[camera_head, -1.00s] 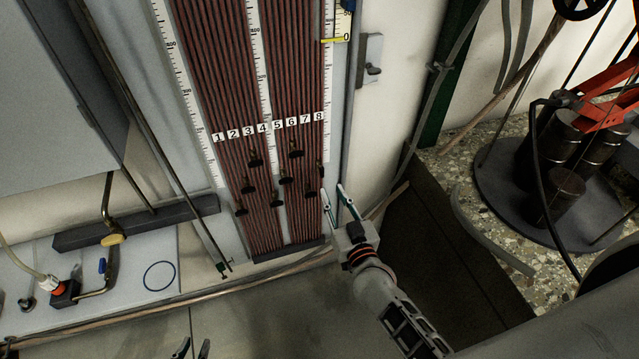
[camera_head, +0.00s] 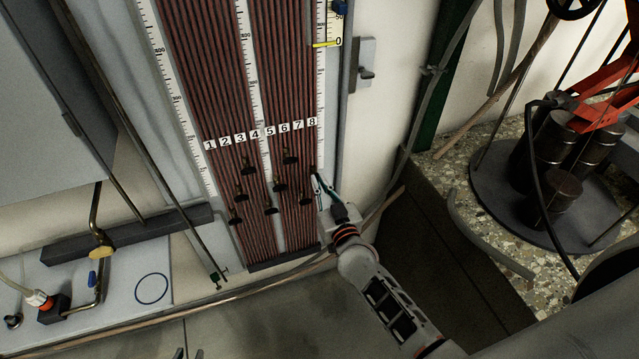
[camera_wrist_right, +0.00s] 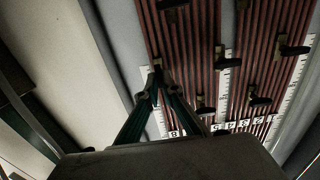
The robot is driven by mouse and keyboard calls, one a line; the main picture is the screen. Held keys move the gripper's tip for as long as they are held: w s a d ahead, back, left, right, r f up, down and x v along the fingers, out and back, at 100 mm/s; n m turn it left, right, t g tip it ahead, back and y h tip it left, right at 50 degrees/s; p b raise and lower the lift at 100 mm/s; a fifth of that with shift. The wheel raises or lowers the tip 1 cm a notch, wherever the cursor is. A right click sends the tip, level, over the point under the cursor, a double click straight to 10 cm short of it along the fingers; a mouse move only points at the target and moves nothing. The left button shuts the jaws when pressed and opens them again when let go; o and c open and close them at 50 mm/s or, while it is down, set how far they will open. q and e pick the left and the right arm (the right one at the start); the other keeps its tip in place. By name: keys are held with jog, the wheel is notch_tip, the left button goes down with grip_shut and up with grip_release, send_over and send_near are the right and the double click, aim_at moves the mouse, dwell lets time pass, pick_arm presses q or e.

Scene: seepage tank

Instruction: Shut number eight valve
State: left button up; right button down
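The number eight valve (camera_head: 313,171) is a small dark handle on the rightmost tube, below the white label 8 (camera_head: 312,122). In the right wrist view the valve (camera_wrist_right: 157,66) is at the fingertips. My right gripper (camera_head: 317,179) has its green fingers close together at this valve; they also converge on it in the right wrist view (camera_wrist_right: 157,78). They look shut on the handle, partly hiding it.
Several other dark valves, such as number seven (camera_head: 305,201), sit close to the left on the red tubes. A grey wall box (camera_head: 366,65) is at upper right. A dark ledge (camera_head: 285,258) lies under the tubes. A round base with weights (camera_head: 545,205) stands far right.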

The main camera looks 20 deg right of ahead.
dwell(0.3)
jog(key=m, duration=0.6)
jog(key=m+p, duration=0.1)
jog(key=m, duration=1.2)
jog(key=shift+d+f+p, duration=0.2)
jog(key=shift+f+p, duration=0.05)
jog(key=shift+p, duration=0.15)
dwell(0.6)
